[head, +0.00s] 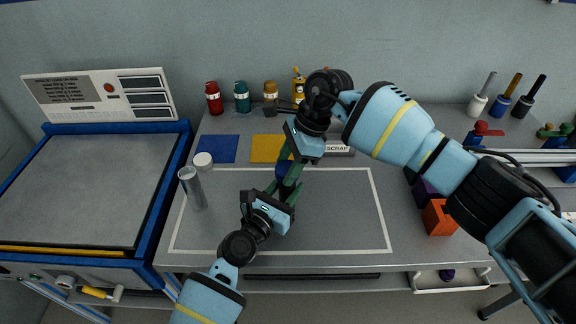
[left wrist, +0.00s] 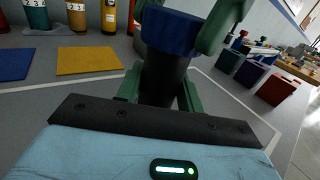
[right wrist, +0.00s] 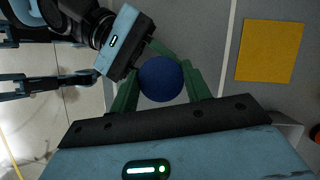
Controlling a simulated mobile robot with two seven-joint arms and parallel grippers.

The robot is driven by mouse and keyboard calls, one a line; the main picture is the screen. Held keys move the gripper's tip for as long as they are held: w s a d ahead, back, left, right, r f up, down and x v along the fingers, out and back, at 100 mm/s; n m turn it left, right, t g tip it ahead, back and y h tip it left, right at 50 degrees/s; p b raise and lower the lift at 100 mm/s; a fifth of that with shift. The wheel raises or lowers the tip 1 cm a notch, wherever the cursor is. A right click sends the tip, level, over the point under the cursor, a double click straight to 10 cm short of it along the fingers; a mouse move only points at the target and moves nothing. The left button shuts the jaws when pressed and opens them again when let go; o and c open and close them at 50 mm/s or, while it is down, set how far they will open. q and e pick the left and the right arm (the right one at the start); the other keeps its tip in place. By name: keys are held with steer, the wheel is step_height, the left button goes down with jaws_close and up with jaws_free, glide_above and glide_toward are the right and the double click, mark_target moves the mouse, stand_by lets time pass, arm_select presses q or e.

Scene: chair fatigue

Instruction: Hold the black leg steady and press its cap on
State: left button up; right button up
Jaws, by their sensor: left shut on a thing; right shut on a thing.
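The black leg (left wrist: 165,80) stands upright above the table's outlined mat. My left gripper (head: 281,190) is shut on it, with green fingers on both sides. The blue cap (left wrist: 170,32) sits at the leg's top end; it also shows in the head view (head: 283,169). Whether it is fully seated cannot be told. My right gripper (head: 286,160) comes from above, its green fingers shut around the cap. In the right wrist view the round cap (right wrist: 161,79) lies between those fingers and hides the leg below.
A grey cylinder (head: 193,189) and a white cap-like piece (head: 203,161) stand to the left. Blue (head: 217,149) and yellow (head: 268,149) squares lie behind. An orange bin (head: 438,218) is at right. Coloured bottles (head: 241,97) line the back. The mat's right part is clear.

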steer(key=shift+r, duration=1.1)
stand_by(0.3)
steer(key=shift+f, duration=1.6)
steer(key=o, duration=1)
steer(key=v, duration=1.2)
